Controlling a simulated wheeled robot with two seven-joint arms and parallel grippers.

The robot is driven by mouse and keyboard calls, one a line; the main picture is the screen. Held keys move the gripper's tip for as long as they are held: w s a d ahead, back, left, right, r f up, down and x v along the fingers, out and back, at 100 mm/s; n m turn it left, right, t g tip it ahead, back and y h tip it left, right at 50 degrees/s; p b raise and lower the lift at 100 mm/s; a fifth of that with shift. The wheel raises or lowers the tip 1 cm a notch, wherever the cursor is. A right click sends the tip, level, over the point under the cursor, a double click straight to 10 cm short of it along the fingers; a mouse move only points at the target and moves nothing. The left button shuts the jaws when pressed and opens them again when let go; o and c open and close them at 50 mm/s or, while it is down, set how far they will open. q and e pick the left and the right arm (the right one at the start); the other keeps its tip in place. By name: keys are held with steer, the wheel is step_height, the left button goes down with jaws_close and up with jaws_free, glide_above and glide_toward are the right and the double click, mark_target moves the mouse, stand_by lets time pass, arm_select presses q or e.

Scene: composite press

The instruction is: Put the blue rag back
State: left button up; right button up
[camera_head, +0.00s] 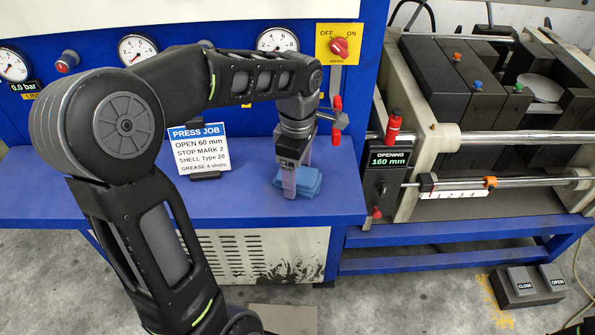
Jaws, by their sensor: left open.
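The blue rag (309,181) is a folded light-blue pad on the blue bench top (245,204), near its right front part. My left gripper (289,190) points down beside the rag, at its left edge. Its fingers partly cover the rag, and I cannot tell whether they touch it. The left gripper is open. My right gripper is not in view.
A press job sign (199,149) stands on the bench left of the gripper. Red-handled valves (338,110) and the press (440,120) with its opening display (390,159) stand to the right. A pedal box (527,285) is on the floor. The front bench top is clear.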

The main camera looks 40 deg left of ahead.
mark_target(298, 173)
arm_select(q)
steer(key=shift+r, duration=0.1)
steer(key=shift+r, duration=0.2)
step_height(298, 173, up, 9)
steer(key=shift+b, duration=0.3)
step_height(298, 173, up, 3)
steer(key=p, duration=0.3)
steer(key=shift+f, duration=0.1)
stand_by(1.2)
